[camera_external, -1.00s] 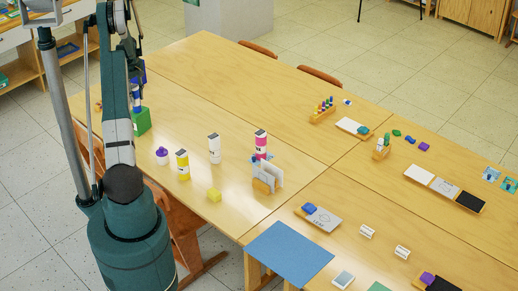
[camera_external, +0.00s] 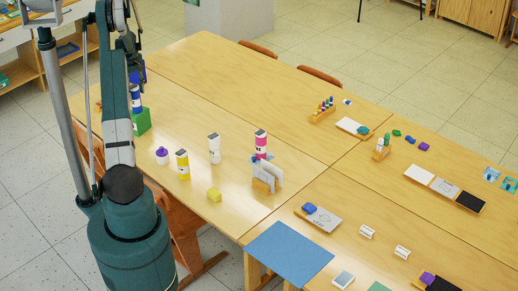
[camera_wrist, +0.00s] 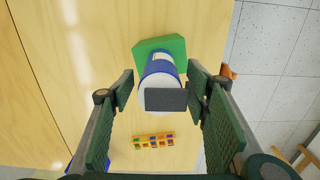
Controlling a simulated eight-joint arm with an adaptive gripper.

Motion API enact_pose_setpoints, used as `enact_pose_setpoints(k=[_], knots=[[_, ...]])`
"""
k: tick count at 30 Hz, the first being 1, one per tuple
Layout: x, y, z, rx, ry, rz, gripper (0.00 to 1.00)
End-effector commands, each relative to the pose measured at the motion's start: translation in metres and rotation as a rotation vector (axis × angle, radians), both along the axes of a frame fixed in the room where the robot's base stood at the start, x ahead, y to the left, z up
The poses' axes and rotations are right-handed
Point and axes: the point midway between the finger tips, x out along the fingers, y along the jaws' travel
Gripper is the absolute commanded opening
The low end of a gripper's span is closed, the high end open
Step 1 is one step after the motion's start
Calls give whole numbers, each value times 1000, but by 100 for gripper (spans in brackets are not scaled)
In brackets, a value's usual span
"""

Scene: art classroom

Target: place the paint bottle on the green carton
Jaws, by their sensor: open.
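A blue and white paint bottle (camera_wrist: 160,68) with a dark cap stands on the green carton (camera_wrist: 176,45) in the wrist view. In the external view the bottle (camera_external: 136,98) rests upright on top of the green carton (camera_external: 142,121), partly hidden by my arm. My gripper (camera_wrist: 161,92) is open, with one finger on each side of the bottle and visible gaps between them. The fingers are mostly hidden behind my arm in the external view.
A yellow bottle (camera_external: 182,165), a white bottle (camera_external: 214,149), a pink bottle (camera_external: 261,145) and a purple-topped jar (camera_external: 162,156) stand nearby. The far table middle is clear.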

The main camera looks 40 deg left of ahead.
Motion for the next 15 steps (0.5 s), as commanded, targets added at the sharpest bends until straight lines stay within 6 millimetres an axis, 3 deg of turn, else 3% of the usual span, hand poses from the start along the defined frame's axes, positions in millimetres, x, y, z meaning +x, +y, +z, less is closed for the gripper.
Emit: enact_pose_setpoints(k=[15], knots=[[0, 0, 78, 0, 0, 0, 47]])
